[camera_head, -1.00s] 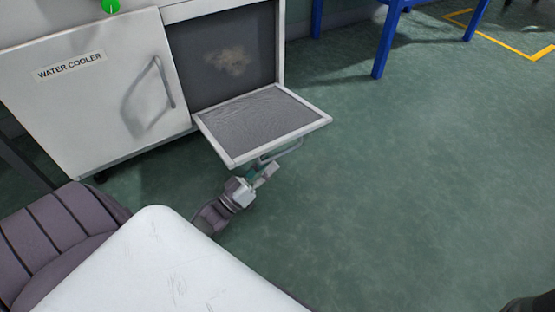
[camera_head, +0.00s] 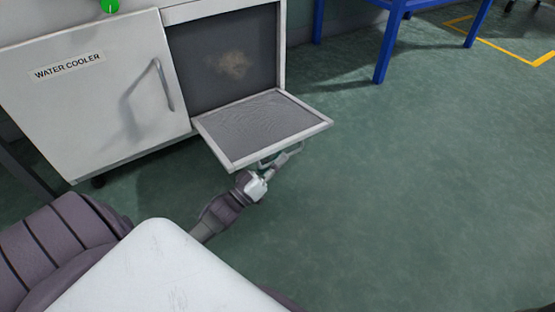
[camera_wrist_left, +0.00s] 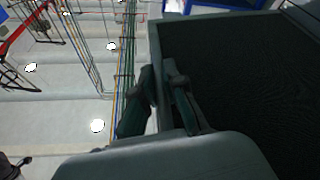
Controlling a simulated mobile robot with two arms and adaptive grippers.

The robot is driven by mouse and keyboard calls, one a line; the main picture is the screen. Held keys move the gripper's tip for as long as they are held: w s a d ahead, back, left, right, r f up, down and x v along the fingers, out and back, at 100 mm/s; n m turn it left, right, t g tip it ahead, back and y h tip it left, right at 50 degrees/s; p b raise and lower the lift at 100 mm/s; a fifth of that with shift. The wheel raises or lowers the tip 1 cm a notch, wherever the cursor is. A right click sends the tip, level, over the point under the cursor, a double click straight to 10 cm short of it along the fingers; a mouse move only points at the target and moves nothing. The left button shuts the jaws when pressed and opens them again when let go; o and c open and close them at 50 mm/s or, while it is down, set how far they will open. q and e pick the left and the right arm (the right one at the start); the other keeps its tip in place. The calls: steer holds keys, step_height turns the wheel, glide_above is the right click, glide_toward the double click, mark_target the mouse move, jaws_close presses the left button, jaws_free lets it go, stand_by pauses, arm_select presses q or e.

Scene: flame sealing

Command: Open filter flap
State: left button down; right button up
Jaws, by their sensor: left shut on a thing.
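The filter flap (camera_head: 262,128) is a white-framed panel with grey mesh. It is swung down and sticks out roughly level from the lower edge of the cabinet opening. Its curved handle (camera_head: 296,152) is at the front edge, on the underside. My left gripper (camera_head: 283,160) is below that edge, shut on the handle; the flap partly hides the grip. My right gripper is not in view.
The opening shows a dark filter (camera_head: 215,78) with a dusty patch. Left of it is a closed door (camera_head: 95,110) labelled WATER COOLER, with a bar handle (camera_head: 165,85). A blue-legged table (camera_head: 388,45) stands at the back. The green floor (camera_head: 430,170) at right is clear.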

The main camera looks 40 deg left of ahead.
mark_target(274, 145)
arm_select(q)
steer(key=r+n+p, duration=0.1)
steer(key=r+p, duration=0.1)
steer(key=p, duration=0.1)
steer(key=r+n+y+p, duration=0.1)
steer(key=r+p, duration=0.2)
steer(key=a+r+n+y+p, duration=0.1)
steer(key=r+p, duration=0.1)
steer(key=p, duration=0.2)
steer(key=shift+w+r+n, duration=0.15)
steer(key=shift+w+n, duration=0.05)
steer(key=shift+n, duration=0.1)
steer(key=shift+a+r+n+p, duration=0.1)
steer(key=shift+r+n+p, duration=0.25)
steer(key=shift+p, duration=0.15)
steer(key=shift+f, duration=0.1)
steer(key=c, duration=1.2)
jaws_free()
steer(key=shift+c, duration=0.2)
